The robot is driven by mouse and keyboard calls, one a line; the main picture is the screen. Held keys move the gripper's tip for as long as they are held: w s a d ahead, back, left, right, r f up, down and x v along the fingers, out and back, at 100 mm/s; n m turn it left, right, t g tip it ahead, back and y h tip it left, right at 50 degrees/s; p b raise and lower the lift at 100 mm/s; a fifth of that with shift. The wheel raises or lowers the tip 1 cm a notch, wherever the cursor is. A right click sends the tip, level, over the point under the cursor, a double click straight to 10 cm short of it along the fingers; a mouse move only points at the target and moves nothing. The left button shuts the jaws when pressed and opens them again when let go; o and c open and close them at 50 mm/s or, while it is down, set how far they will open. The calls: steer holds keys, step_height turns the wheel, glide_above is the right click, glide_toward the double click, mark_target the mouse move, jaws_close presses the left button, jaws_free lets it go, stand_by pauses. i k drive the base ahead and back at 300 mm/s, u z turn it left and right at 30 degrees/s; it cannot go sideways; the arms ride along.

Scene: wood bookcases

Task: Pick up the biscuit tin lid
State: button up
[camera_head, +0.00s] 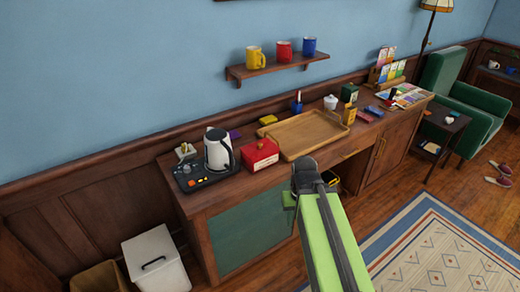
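A red box-shaped tin (261,162) stands on the wooden sideboard between the kettle and the tray; it looks like the biscuit tin. Its red lid (257,149) seems to be on top, with a small pale spot on it. My green arm reaches up from the lower right, and its dark end, my gripper (304,166), is in front of the sideboard's front edge, right of the tin and apart from it in the picture. The fingers are too small and dark to tell whether they are open, and nothing visible is held.
A kettle (218,149) on a dark base stands left of the tin. A wooden tray (293,147) lies to its right. Small jars, boxes and papers crowd the sideboard's right. A white bin (157,264) and a patterned rug (425,245) are on the floor.

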mark_target(255, 151)
steer(key=k, duration=0.55)
steer(key=u, duration=0.6)
steer(key=i, duration=1.3)
steer(key=u, duration=0.95)
steer(key=i, duration=0.2)
steer(key=u, duration=0.05)
